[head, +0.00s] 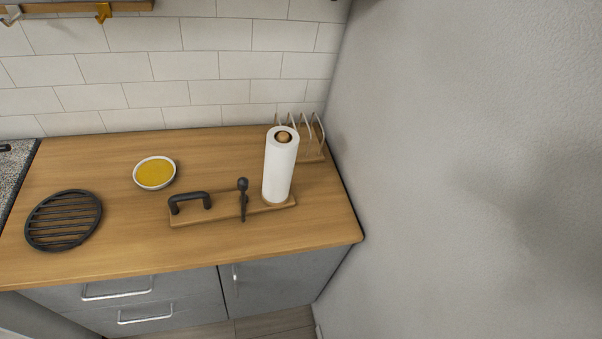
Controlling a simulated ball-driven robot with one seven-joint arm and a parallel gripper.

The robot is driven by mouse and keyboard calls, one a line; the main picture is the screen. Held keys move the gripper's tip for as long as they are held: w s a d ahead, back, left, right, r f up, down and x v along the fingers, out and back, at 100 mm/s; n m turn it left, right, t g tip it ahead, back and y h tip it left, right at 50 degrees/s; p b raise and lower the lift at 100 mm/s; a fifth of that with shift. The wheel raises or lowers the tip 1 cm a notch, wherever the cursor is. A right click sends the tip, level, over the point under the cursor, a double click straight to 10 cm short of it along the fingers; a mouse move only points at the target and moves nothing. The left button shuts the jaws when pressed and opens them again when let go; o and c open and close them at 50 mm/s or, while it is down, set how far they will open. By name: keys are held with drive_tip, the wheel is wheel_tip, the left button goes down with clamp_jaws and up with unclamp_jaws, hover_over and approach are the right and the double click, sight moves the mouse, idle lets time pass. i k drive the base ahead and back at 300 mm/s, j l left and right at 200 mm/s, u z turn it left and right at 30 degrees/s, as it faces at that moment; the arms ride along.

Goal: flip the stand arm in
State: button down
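A wooden stand (223,214) lies on the wooden counter, towards its right end. A white paper roll (280,168) stands upright at the right end of the stand, with a wooden core top showing. A dark stand arm (243,203) with a round knob on top rises from the middle of the stand, apart from the roll, to its left. A black handle (190,201) is fixed at the stand's left end. The far side of the roll is hidden. My gripper is not in view.
A bowl with yellow contents (155,173) and a round black trivet (64,220) sit on the counter (120,245) to the left. A wire rack (312,135) stands behind the roll. A grey wall (460,170) closes the right side. Drawers (130,300) are below.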

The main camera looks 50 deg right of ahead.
sight(243, 182)
drive_tip(key=k+j+z, duration=0.3)
drive_tip(key=z, duration=0.15)
drive_tip(key=k+j+z, duration=0.45)
drive_tip(key=i+j+u, duration=0.25)
drive_tip(key=i, duration=0.8)
drive_tip(key=i+u, duration=0.3)
drive_tip(key=i, duration=0.75)
